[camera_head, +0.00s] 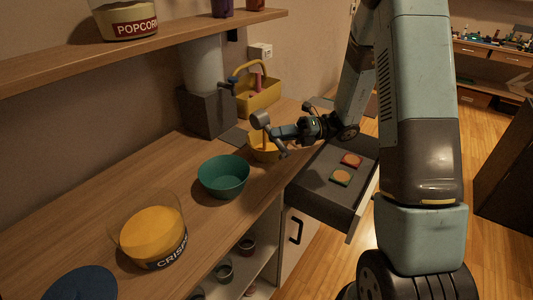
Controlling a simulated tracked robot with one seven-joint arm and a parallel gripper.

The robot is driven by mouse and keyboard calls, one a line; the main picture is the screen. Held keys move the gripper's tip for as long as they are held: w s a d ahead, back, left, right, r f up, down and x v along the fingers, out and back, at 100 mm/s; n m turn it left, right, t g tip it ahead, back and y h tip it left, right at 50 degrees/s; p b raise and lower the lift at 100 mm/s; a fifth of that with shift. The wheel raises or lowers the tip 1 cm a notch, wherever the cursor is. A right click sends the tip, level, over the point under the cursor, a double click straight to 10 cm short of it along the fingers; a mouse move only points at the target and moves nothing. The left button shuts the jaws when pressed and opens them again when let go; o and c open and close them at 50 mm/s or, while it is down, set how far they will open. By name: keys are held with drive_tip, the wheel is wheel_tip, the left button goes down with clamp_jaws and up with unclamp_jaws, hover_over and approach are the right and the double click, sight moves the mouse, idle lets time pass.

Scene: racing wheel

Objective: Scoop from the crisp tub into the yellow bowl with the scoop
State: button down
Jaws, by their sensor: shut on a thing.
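The crisp tub (152,236), clear-walled with orange contents and a "CRISPS" label, stands on the counter at the lower left. The yellow bowl (262,152) stands farther back on the counter, near its right edge, partly hidden by my gripper. My gripper (278,138) is over the bowl's right side, shut on the grey scoop (260,119). The scoop's round head is above the bowl. Its handle is mostly hidden at the jaws, and I cannot tell what is inside the scoop.
A teal bowl (223,177) stands between the tub and the yellow bowl. A dark blue round item (82,284) lies at the near left. A grey dispenser (206,110) and yellow basket (258,96) are behind. An open drawer (322,190) juts out right. A shelf (190,38) hangs above.

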drive_tip(key=shift+r+m+y+p, duration=0.4)
drive_tip(key=shift+r+y, duration=0.15)
drive_tip(key=shift+y, duration=0.25)
idle(0.5)
drive_tip(key=shift+r+m+y, duration=0.7)
drive_tip(key=shift+r+y, duration=0.35)
drive_tip(key=shift+y, duration=0.05)
idle(0.9)
wheel_tip(320, 180, down, 3)
drive_tip(key=n+h, duration=0.2)
drive_tip(key=h, duration=0.1)
drive_tip(key=shift+f+h, duration=0.1)
drive_tip(key=shift+h, duration=0.4)
